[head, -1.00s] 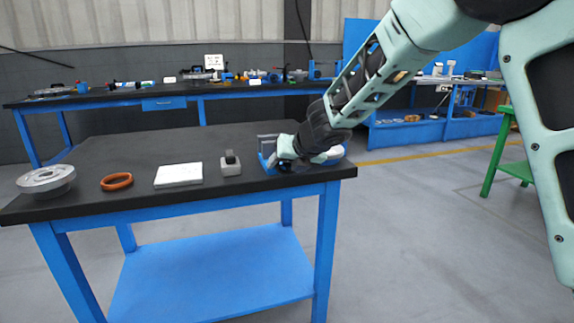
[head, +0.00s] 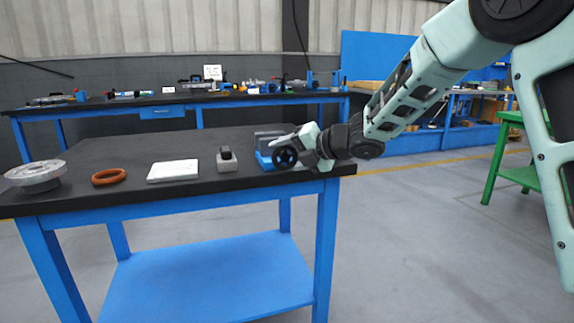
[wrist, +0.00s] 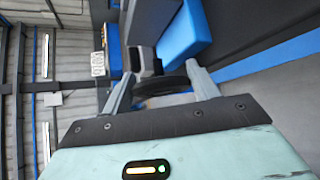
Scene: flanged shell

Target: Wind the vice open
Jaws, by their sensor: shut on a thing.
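The vice (head: 265,158) has a blue body and grey jaws and stands at the right end of the dark workbench. Its dark handwheel (head: 286,157) faces the front edge; it also shows in the wrist view (wrist: 160,86). My gripper (head: 302,149) reaches in from the right and is shut on the handwheel's rim. In the wrist view, the two grey fingers (wrist: 162,90) stand on either side of the wheel. The gripper and wheel hide part of the vice in the head view; I cannot tell the gap between its jaws.
On the workbench (head: 120,198) lie a silver flanged shell (head: 35,174), an orange ring (head: 108,177), a white plate (head: 173,171) and a small grey block with a dark top (head: 226,161). A cluttered bench (head: 150,103) stands behind. A green table (head: 515,175) is at the right.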

